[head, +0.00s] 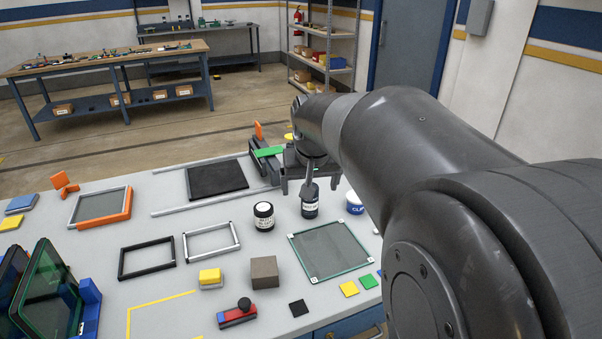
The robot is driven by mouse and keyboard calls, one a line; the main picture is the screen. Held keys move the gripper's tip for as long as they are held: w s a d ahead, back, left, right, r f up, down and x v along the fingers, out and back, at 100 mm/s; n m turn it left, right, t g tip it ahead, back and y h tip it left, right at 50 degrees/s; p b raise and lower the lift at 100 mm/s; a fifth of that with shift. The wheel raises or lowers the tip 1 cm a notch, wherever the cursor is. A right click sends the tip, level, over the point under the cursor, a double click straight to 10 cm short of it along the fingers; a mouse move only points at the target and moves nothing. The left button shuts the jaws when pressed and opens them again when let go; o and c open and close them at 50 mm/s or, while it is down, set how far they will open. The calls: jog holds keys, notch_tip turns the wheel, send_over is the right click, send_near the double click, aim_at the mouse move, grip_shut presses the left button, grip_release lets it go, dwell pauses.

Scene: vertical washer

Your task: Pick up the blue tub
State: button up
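The blue tub (355,208) is a small blue and white container with lettering on its side. It stands on the grey table right of centre, and my arm hides part of its right side. My gripper (310,181) is at the end of my arm, left of the tub and apart from it in the picture. Its two dark fingers show spread apart, with a dark spray-like bottle (310,205) in front of or between them. I cannot tell whether they touch the bottle. Nothing shows held.
A dark jar (264,217) with a white lid stands left of the bottle. A green-edged screen frame (331,250) lies in front of the tub. My arm covers the right side.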

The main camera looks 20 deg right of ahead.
jog(key=w+d+f+m, duration=0.1)
jog(key=w+d+f, duration=0.4)
jog(key=d, duration=0.3)
jog(key=w+d+f+m+g, duration=0.1)
jog(key=w+d+f, duration=0.5)
jog(key=d, duration=0.2)
jog(key=w+d+f+m, duration=0.1)
jog(key=w+d+f, duration=0.4)
jog(key=d, duration=0.3)
jog(key=shift+w+d+f+m+g, duration=0.2)
jog(key=shift+w+f+m+g, duration=0.1)
jog(key=shift+g, duration=0.1)
jog(key=shift+w+d+f, duration=0.15)
jog(key=shift+d+f, duration=0.15)
jog(key=shift+f, duration=0.3)
jog(key=x, duration=1)
jog(key=shift+w+d+r, duration=0.1)
jog(key=shift+w+d, duration=0.05)
jog(key=shift+d, duration=0.15)
jog(key=shift+c, duration=0.3)
jog(key=c, duration=0.9)
jog(key=shift+r, duration=0.1)
